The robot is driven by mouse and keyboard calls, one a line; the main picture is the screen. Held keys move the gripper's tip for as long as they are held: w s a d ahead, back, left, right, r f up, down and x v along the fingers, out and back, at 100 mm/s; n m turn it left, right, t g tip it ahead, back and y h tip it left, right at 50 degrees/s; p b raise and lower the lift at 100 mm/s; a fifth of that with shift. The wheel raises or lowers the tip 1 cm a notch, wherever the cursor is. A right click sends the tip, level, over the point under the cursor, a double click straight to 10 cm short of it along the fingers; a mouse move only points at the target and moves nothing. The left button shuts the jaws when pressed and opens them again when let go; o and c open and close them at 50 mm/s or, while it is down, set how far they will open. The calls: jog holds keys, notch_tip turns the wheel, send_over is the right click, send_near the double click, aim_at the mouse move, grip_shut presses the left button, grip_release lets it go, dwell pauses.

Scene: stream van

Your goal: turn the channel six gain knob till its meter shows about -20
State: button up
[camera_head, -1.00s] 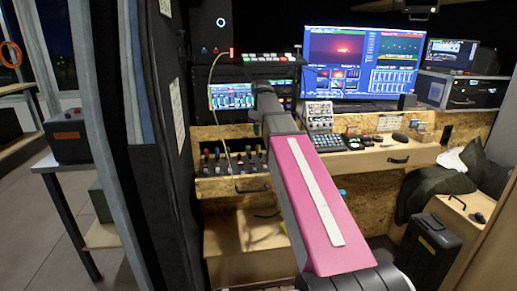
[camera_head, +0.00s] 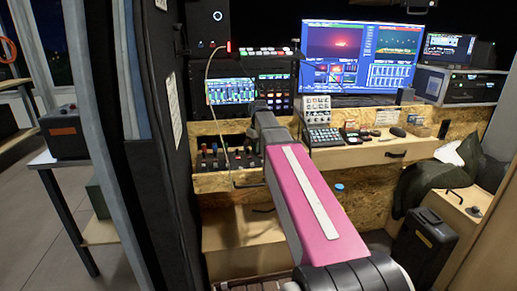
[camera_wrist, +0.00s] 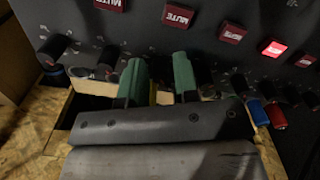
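The mixer panel (camera_wrist: 220,18) fills the upper part of the wrist view, with a row of dark knobs below red mute buttons. One dark knob (camera_wrist: 55,47) shows at the left and another (camera_wrist: 204,72) just right of my gripper. I cannot tell which is channel six. My gripper (camera_wrist: 158,68) has two green fingers set apart, close to the knob row; whether a knob sits between them is unclear. In the head view my arm hides the gripper. A screen with green meter bars (camera_head: 230,91) stands above the knob console (camera_head: 212,158); its numbers are too small to read.
One mute button (camera_wrist: 273,48) is lit bright red. Blue (camera_wrist: 258,112) and red (camera_wrist: 276,116) knobs lie right of my gripper. A cable (camera_head: 208,80) hangs in front of the console. A large monitor (camera_head: 357,58) and a wooden desk (camera_head: 375,153) are to the right.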

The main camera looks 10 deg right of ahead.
jog(key=shift+f, duration=0.1)
grip_shut()
jog(key=shift+m, duration=3.5)
grip_release()
